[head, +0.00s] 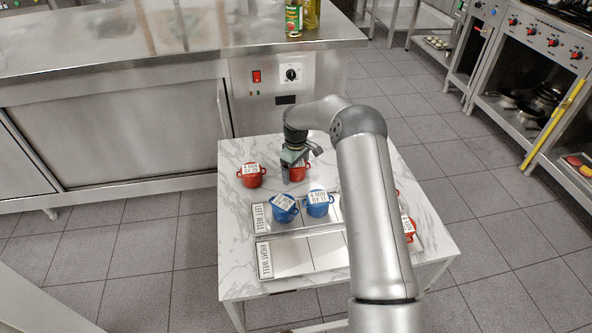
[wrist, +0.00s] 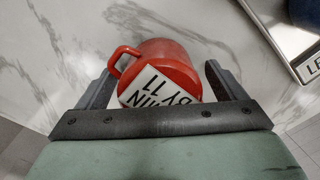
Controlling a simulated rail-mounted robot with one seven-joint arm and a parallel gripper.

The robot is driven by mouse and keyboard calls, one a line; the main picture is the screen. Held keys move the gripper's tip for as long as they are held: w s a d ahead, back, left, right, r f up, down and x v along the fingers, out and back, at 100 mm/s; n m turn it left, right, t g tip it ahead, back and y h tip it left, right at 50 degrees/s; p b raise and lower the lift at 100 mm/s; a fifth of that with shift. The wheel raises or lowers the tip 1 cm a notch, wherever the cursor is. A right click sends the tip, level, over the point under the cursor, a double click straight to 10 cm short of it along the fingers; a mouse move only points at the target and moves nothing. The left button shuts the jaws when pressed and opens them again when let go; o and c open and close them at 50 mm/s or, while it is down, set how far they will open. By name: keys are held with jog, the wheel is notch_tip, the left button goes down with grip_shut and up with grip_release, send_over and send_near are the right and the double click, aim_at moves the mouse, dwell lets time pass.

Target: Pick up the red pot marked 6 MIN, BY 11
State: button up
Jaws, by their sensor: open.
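The red pot marked 6 MIN, BY 11 shows in the wrist view (wrist: 165,55) with its handle at left. Its label is partly cut off by my gripper and reads "MIN, BY 11". It seems to be the red pot (head: 300,173) beside my gripper (head: 294,168) in the head view, partly hidden by it. The pot stands on the marble table, ahead of and between the two fingers in the wrist view (wrist: 160,85). The jaws are open, with a gap on each side of the pot.
Another red pot (head: 251,177) stands to the left. Two blue pots (head: 284,211) (head: 318,205) sit in the LEFT WELL tray (head: 262,218). The RIGHT WELL tray (head: 290,256) shows bare in front. More red pots (head: 409,231) are partly behind my arm.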

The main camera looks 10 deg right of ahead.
jog(key=c, duration=1.3)
jog(key=shift+o, duration=0.2)
jog(key=shift+r, duration=0.2)
